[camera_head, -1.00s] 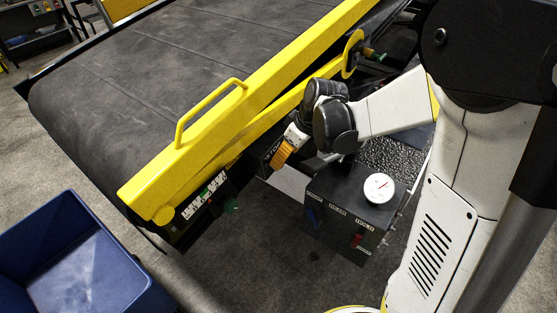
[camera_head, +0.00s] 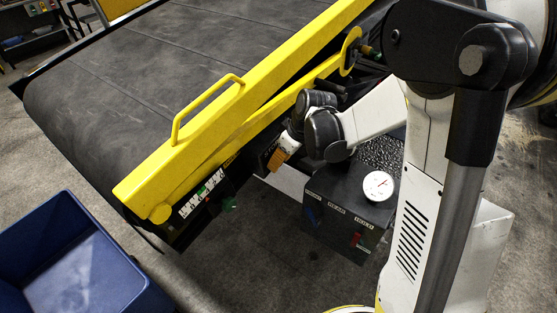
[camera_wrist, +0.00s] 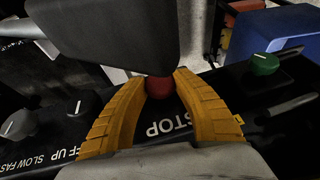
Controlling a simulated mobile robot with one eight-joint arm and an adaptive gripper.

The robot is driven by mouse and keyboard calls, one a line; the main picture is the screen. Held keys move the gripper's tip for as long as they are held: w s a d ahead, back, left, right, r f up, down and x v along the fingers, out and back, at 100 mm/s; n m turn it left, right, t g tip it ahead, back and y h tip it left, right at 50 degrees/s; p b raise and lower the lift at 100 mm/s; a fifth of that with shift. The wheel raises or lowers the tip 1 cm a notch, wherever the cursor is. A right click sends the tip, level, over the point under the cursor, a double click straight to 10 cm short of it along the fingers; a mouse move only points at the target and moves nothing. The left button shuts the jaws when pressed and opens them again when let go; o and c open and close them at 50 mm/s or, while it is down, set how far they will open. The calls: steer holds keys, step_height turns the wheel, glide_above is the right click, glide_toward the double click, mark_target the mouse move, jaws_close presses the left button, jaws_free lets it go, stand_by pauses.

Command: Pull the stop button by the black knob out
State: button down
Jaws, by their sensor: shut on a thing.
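The red stop button (camera_wrist: 159,88) shows in the wrist view on a black panel (camera_wrist: 218,105), above the word STOP. The yellow fingers of my gripper (camera_wrist: 160,84) are shut on it from both sides. Its lower part and stem are hidden. A dark knob (camera_wrist: 80,105) with a pale mark is at left, near the letters UP. A grey knob (camera_wrist: 18,123) sits farther left, by SLOW FAST. In the head view my gripper (camera_head: 278,159) is at the side of the belt loader, below the yellow rail (camera_head: 240,100); the button cannot be made out there.
A green knob (camera_wrist: 263,64) stands on the panel to the right in the wrist view. A black box with a white dial (camera_head: 378,186) stands on the floor close to my arm. A blue bin (camera_head: 75,265) is at lower left. Bare floor lies between them.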

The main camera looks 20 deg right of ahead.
steer(key=shift+s+d, duration=0.45)
steer(key=shift+s, duration=0.2)
steer(key=c, duration=0.9)
jaws_free()
steer(key=v, duration=1.2)
